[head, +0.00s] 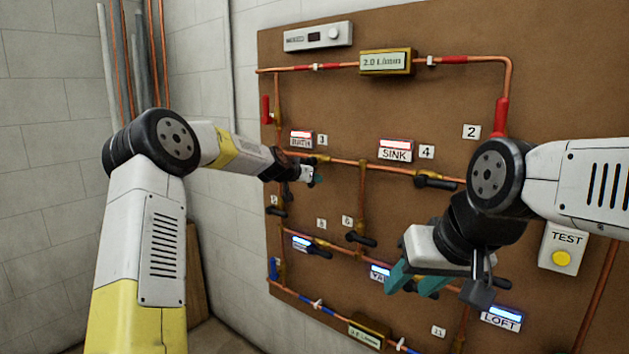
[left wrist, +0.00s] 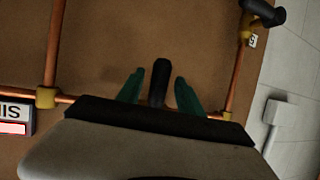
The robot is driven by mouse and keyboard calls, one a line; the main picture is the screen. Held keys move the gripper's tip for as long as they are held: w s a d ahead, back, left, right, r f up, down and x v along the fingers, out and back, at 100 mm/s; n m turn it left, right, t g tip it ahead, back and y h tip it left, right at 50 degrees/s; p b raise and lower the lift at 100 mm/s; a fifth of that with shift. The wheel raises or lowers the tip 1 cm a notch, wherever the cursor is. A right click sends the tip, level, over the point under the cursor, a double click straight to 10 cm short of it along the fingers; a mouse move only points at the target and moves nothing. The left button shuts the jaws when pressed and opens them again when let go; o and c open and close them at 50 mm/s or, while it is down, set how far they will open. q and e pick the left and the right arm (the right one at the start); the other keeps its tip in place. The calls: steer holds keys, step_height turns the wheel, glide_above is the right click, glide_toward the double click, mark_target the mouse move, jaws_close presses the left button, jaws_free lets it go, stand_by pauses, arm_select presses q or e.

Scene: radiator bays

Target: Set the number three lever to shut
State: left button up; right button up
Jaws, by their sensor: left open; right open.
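A small plate that appears to read 3 (head: 322,139) sits beside the BATH label (head: 301,140) on the brown board. My left gripper (head: 313,177) is just below it, at the upper pipe. In the left wrist view a black lever handle (left wrist: 160,80) stands between the two open teal fingers of this gripper (left wrist: 159,92), with visible gaps on both sides. In the head view that lever is mostly hidden by the gripper, so its set position is unclear. My right gripper (head: 416,284) is open and empty in front of the lower right of the board.
The number 4 lever (head: 435,182) is right of my left gripper, below the SINK label (head: 396,151). Other black levers (head: 361,239) sit lower, and one (left wrist: 263,12) shows in the left wrist view. A TEST box (head: 563,247) is at the right. Copper pipes cross the board.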

arm_select(q)
steer(key=shift+v, duration=2.1)
steer(key=shift+s, duration=0.1)
steer(key=s+d+r+g, duration=0.1)
steer(key=s+r+g, duration=0.15)
steer(key=s, duration=0.85)
steer(key=s+a+f+n+g+y, duration=0.1)
steer(key=s+a+f, duration=0.1)
steer(key=s, duration=1.1)
steer(key=s+a+f+n+g+y, duration=0.1)
steer(key=s+a, duration=0.3)
steer(key=s, duration=0.9)
steer(key=s+a+f+n+g+y, duration=0.1)
steer(key=s+a, duration=0.3)
steer(key=s, duration=0.9)
steer(key=shift+f+n+g, duration=0.35)
steer(key=shift+f+n, duration=0.35)
steer(key=shift+f, duration=0.2)
